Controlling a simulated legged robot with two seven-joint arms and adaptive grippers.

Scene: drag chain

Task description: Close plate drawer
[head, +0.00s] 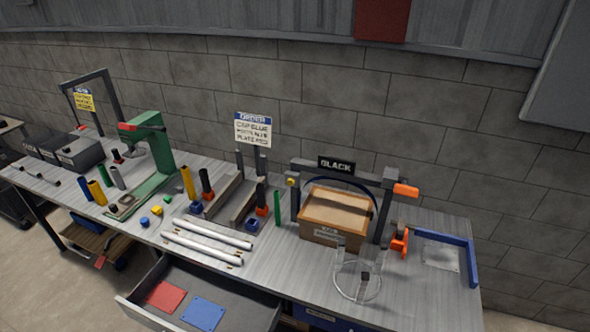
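The plate drawer (243,298) is pulled open below the front edge of the workbench, at the lower middle of the head view. It is a dark grey box with a light rim, and its lower part is cut off by the frame. A red plate (165,296) and a blue plate (203,313) lie flat and apart inside it.
The workbench (270,277) holds two white rails (207,241) above the drawer, a green press (152,170), several coloured cylinders, and a brown box (335,216) under a "BLACK" sign. A blue-edged corner (472,262) is at right.

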